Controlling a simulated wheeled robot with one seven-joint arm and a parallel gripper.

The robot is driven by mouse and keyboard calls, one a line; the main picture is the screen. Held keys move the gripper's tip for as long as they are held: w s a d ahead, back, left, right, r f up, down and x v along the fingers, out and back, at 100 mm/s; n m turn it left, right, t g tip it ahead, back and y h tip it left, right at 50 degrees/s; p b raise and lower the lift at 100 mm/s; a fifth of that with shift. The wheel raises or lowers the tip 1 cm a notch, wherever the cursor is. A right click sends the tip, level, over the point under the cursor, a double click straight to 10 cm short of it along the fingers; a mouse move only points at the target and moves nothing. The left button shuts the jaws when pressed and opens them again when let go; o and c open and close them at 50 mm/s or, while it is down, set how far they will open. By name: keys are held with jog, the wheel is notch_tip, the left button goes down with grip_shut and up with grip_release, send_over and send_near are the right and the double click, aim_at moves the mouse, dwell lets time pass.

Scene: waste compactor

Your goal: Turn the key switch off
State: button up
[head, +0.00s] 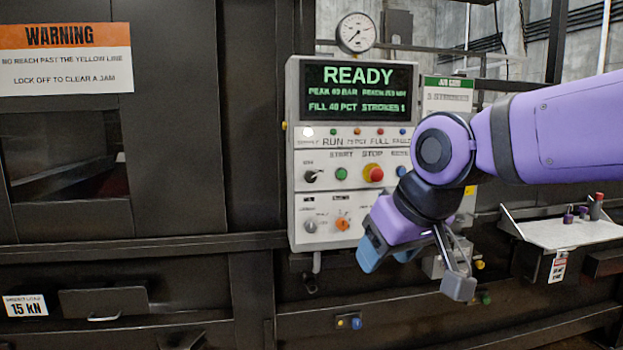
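The control panel (298,130) stands in the middle of the head view, with a lit screen reading READY (350,92). A small switch with a dark handle (311,176), which looks like the key switch, sits at the left of the button row. Its label and exact position are too small to read. My gripper (415,270) is in front of the panel's lower right, below and to the right of this switch and apart from it. Its two fingers are spread wide, with nothing seen between them.
A green button (341,174) and a red stop button (373,173) sit right of the switch. A grey knob (310,226) and an orange knob (342,224) are below. A gauge (356,33) tops the panel. A shelf (565,232) juts out at right.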

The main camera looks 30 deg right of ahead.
jog(key=w+t, duration=0.1)
jog(key=w, duration=0.4)
jog(key=w+r+m+t, duration=0.1)
jog(key=w+t, duration=0.1)
jog(key=w, duration=0.4)
jog(key=w+m+t, duration=0.1)
jog(key=w+t, duration=0.1)
jog(key=w, duration=0.3)
jog(key=shift+w+d+r, duration=0.25)
jog(key=shift+w+d, duration=0.05)
jog(key=shift+d, duration=0.05)
jog(key=m+t+h, duration=0.4)
jog(key=t+h, duration=0.1)
jog(key=t, duration=0.1)
send_near(312, 177)
jog(key=x, duration=1)
jog(key=c, duration=0.9)
